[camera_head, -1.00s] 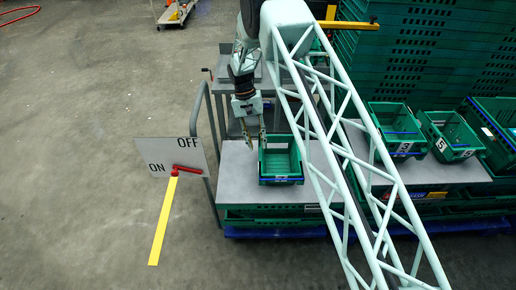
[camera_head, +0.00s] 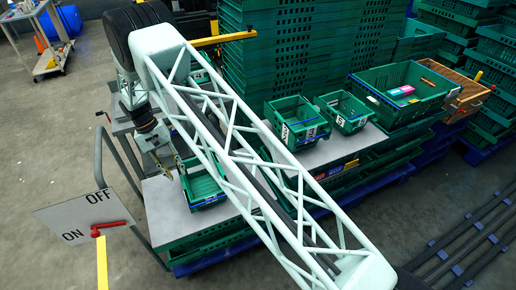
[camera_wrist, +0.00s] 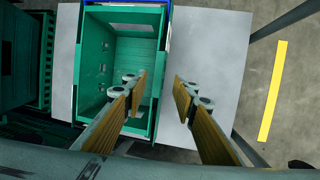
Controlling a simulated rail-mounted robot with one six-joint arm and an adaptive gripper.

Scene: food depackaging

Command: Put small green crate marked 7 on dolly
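A small green crate (camera_head: 205,188) stands upright on a grey tabletop (camera_head: 160,208), below and right of my gripper (camera_head: 172,170) in the head view. No number on it is readable, so I cannot tell whether it is 7. In the wrist view this crate (camera_wrist: 100,75) is seen from above and looks empty. My gripper (camera_wrist: 158,85) is open there, its fingertips on either side of the crate's right wall, left one over the inside. No contact is visible. Which of the platforms is the dolly I cannot tell.
Two more small green crates (camera_head: 298,122) (camera_head: 343,111) with small white labels stand on a neighbouring grey top. A larger green crate (camera_head: 405,93) holds small items. Tall green crate stacks (camera_head: 290,50) stand behind. An ON/OFF sign (camera_head: 85,220) with a red lever is at left.

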